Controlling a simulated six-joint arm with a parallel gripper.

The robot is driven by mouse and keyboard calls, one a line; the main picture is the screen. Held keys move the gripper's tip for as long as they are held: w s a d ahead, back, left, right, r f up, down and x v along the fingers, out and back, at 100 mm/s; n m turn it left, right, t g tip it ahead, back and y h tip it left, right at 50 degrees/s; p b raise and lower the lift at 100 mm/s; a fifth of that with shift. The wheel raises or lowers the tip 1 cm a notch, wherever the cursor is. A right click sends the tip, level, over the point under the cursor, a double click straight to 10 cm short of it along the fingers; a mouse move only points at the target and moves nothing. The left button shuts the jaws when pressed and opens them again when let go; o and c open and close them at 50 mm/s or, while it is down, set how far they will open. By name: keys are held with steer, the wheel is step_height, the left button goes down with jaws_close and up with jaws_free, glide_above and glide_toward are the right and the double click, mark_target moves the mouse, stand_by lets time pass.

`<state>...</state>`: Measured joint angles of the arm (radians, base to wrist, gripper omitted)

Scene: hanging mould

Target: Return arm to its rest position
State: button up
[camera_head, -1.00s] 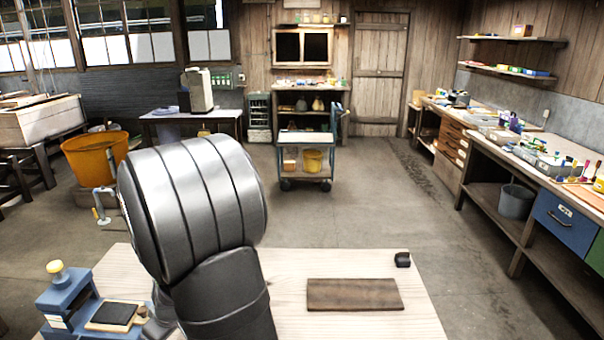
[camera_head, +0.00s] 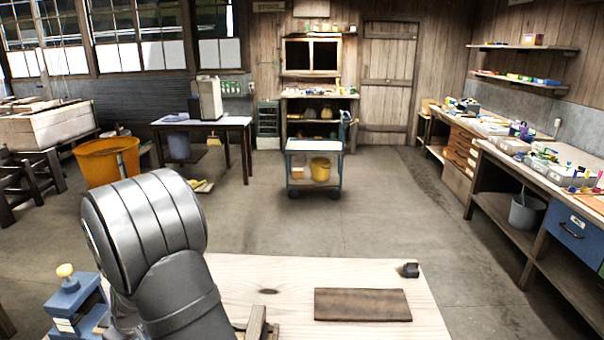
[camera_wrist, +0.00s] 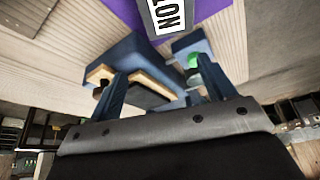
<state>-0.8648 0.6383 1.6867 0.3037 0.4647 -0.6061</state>
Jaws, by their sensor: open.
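My arm (camera_head: 150,235) stands at the lower left in the head view, with its large grey rounded link in front. My gripper itself is hidden in that view. In the wrist view my gripper (camera_wrist: 165,85) shows as two dark blue fingers standing apart, with nothing clearly held between them. I cannot tell how far these are from the fingertips.
The pale wooden table (camera_head: 260,275) carries a dark brown board (camera_head: 362,305), a small black object (camera_head: 410,270), and a blue device with a yellow knob (camera_head: 70,300), partly hidden by my arm. Beyond are an orange bucket (camera_head: 107,162), a cart (camera_head: 314,165) and open floor.

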steer(key=shift+w+a, duration=0.9)
steer(key=shift+a, duration=0.15)
steer(key=shift+w+a, duration=0.85)
steer(key=shift+a, duration=0.2)
